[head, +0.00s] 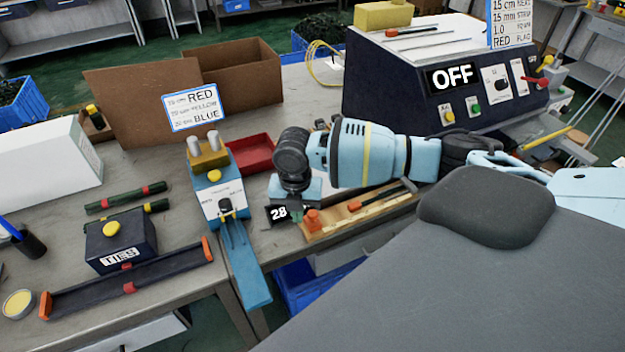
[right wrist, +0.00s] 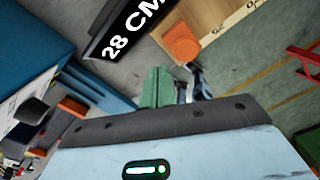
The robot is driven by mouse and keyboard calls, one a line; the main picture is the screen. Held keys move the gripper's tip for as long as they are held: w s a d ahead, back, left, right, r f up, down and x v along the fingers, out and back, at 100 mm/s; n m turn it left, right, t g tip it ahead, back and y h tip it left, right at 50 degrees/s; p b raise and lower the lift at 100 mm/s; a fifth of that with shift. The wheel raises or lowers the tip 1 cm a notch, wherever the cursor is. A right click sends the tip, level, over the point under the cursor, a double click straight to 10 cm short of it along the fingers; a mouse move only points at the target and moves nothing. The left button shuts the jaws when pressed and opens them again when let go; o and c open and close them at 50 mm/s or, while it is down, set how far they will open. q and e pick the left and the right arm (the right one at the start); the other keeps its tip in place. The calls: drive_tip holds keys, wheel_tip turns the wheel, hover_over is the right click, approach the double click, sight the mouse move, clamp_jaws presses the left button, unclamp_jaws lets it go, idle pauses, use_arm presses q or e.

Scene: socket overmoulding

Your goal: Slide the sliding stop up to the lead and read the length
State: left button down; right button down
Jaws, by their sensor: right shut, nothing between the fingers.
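The wooden measuring board (head: 345,222) lies beneath and beside my right forearm, with a dark and red lead (head: 378,198) along it. An orange knob (head: 312,220) stands at its left end and shows from above in the right wrist view (right wrist: 182,42). Beside it a black display reads 28 in the head view (head: 277,213) and 28 CM in the wrist view (right wrist: 125,28). My right gripper (head: 294,203) points down beside display and knob, shut and empty. I cannot tell which part is the sliding stop or whether I touch it. My left gripper is out of view.
A blue crimping tool (head: 228,195) and red tray (head: 252,153) stand left of my right arm. The dark machine (head: 430,80) marked OFF is behind it. A TIES box (head: 120,245) is at the left.

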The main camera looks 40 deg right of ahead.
drive_tip(key=shift+f, duration=0.1)
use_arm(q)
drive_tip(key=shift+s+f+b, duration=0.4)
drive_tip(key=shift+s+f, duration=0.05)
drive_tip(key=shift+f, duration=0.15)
use_arm(e)
drive_tip(key=shift+f, duration=1.55)
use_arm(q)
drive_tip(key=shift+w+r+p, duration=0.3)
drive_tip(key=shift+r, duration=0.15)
use_arm(e)
drive_tip(key=shift+s+d, duration=0.25)
drive_tip(key=shift+d, duration=0.75)
drive_tip(key=shift+s+d, duration=0.2)
drive_tip(key=shift+d, duration=0.75)
drive_tip(key=shift+s+d, duration=0.25)
drive_tip(key=shift+d, duration=0.75)
drive_tip(key=shift+s+d, duration=0.1)
drive_tip(key=shift+d, duration=0.25)
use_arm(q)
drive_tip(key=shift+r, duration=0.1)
use_arm(e)
drive_tip(key=shift+s+d, duration=0.2)
drive_tip(key=shift+d, duration=0.65)
drive_tip(key=shift+s+d, duration=0.2)
drive_tip(key=shift+d, duration=0.6)
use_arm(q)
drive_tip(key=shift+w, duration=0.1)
use_arm(e)
drive_tip(key=shift+d, duration=0.15)
